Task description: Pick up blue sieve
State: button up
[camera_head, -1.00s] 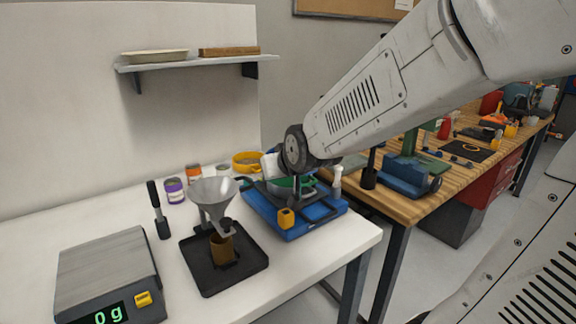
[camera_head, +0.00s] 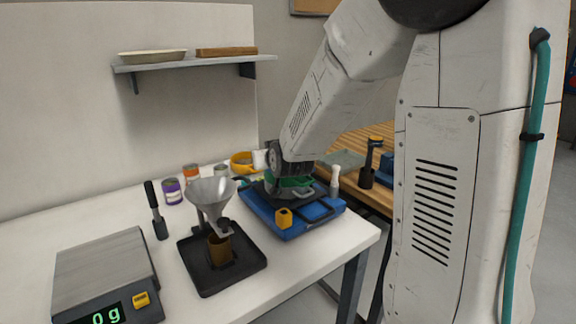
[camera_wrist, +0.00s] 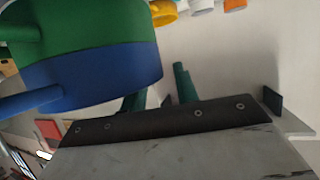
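The wrist view appears upside down. In it the blue sieve (camera_wrist: 95,80) is a round ring with a handle at the left. It is stacked with a green sieve (camera_wrist: 90,35) that also has a handle; the blue one is on the side towards my gripper. The green sieve also shows in the camera_head view (camera_head: 290,185), under my wrist; the blue sieve is hidden there. My gripper (camera_wrist: 158,93) has two dark green fingers, spread apart. One is partly hidden by the blue sieve, the other is clear of it. I see no grasp.
The sieves are at a blue-based device (camera_head: 290,225) on the white table. A grey funnel (camera_head: 212,194) stands over a black tray (camera_head: 235,285) to the left. A scale (camera_head: 105,265) reads 0 g. Jars and a yellow bowl (camera_head: 242,162) stand behind; a shelf (camera_head: 195,63) is above.

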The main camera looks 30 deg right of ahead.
jog(key=shift+w, duration=0.25)
grip_shut()
